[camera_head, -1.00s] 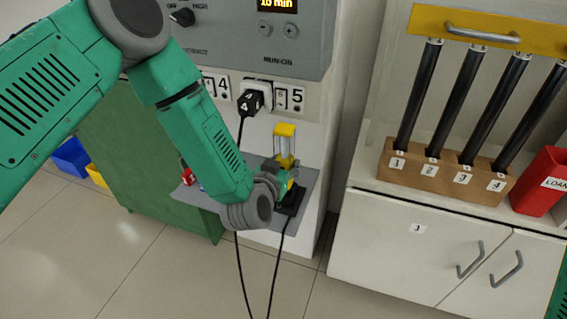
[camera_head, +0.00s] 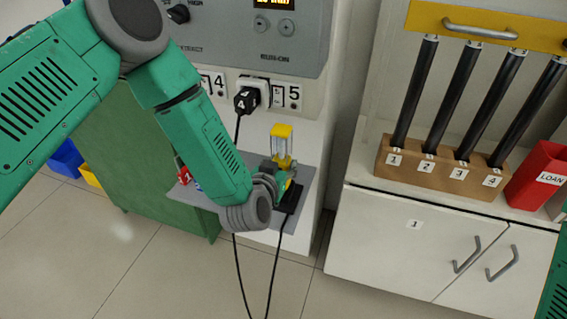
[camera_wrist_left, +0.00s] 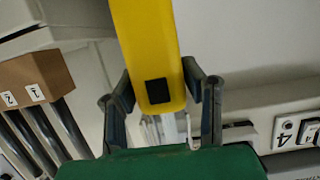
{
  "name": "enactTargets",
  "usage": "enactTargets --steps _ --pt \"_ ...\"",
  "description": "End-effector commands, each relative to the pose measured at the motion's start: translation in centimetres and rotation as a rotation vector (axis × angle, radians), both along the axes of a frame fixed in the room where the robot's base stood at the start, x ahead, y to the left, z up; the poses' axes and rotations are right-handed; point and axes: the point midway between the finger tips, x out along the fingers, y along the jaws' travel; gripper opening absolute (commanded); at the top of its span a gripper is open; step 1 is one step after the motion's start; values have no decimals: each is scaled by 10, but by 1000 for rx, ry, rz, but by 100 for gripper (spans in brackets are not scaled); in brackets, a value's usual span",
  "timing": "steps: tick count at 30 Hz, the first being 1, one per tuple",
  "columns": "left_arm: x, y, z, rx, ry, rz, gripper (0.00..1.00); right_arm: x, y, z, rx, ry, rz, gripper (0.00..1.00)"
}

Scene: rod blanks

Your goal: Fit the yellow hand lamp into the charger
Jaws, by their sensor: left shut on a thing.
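The yellow hand lamp (camera_head: 282,131) stands about upright, with a yellow cap over a clear tube, above the right part of a small grey shelf. My left gripper (camera_head: 284,177) is shut on it, low on its body. In the left wrist view the yellow lamp body (camera_wrist_left: 148,45), with a black square on it, lies between the two fingers of my left gripper (camera_wrist_left: 160,95). The black charger (camera_head: 290,199) with a cable sits on the shelf beside the gripper. My wrist hides part of it, and whether the lamp's foot touches it cannot be told. My right gripper is out of view.
The grey shelf (camera_head: 303,187) sticks out from a white cabinet below a grey control panel (camera_head: 300,50). A black plug (camera_head: 246,99) sits in a socket above. Black rods stand in a wooden block (camera_head: 437,176) at right, near a red bin (camera_head: 540,172). Cables hang below the shelf.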

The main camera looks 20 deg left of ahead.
Motion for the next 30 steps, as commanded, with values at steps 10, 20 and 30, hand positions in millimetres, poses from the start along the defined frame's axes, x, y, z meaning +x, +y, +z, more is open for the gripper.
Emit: enactTargets --steps 10,20,30 --pt "0 -1 -8 1 -2 0 0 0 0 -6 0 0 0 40" --pt "0 -2 -17 -1 -2 -2 0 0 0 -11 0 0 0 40" --pt "0 -2 -25 1 -2 -1 0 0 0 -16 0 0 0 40"
